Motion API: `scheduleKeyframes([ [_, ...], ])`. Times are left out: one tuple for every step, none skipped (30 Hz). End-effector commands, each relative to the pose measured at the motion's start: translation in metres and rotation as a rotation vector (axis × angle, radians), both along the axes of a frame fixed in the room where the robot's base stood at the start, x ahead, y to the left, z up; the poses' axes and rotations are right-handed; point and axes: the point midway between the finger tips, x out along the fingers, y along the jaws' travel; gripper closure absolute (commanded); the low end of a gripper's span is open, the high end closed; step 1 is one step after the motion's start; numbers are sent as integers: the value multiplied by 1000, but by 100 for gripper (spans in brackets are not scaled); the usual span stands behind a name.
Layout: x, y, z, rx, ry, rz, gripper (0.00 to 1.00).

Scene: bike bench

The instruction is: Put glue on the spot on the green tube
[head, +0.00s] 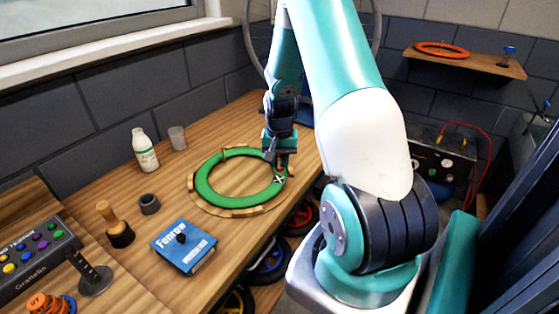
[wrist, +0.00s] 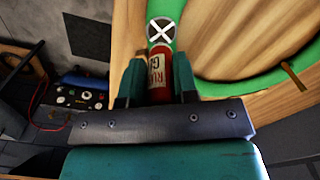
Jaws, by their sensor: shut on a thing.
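The green tube (head: 208,188) lies as a ring on a round wooden holder on the bench; part of it shows in the wrist view (wrist: 220,88). Its spot (head: 279,180) is a dark patch with a white X, also clear in the wrist view (wrist: 160,32). My gripper (head: 279,157) is over the tube's right side, close to the spot. In the wrist view my gripper (wrist: 158,84) is shut on a red glue tube (wrist: 157,72) with a pale, partly hidden label. The glue's far end lines up with the spot; I cannot tell whether they touch.
A blue box (head: 184,247), a dark ring (head: 149,204), a wooden-handled tool (head: 116,224), a white bottle (head: 145,150) and a cup (head: 177,138) stand left of the holder. Bare bench lies between them. Wheels (head: 265,262) sit below the bench's edge.

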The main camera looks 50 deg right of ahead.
Motion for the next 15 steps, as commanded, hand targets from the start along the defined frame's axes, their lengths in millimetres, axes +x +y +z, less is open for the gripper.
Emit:
scheduleKeyframes([
  [0,0,7,0,-1,0,95],
  [0,0,10,0,-1,0,95],
  [0,0,13,0,-1,0,95],
  [0,0,16,1,-1,0,95],
  [0,0,19,1,-1,0,95],
  [0,0,22,1,-1,0,95],
  [0,0,25,1,-1,0,95],
  [0,0,27,1,-1,0,95],
  [0,0,31,1,0,0,95],
  [0,0,33,1,0,0,95],
  [0,0,36,1,0,0,95],
  [0,0,39,1,0,0,95],
  [0,0,42,1,1,0,95],
  [0,1,44,1,0,0,95],
  [0,1,47,1,0,0,95],
])
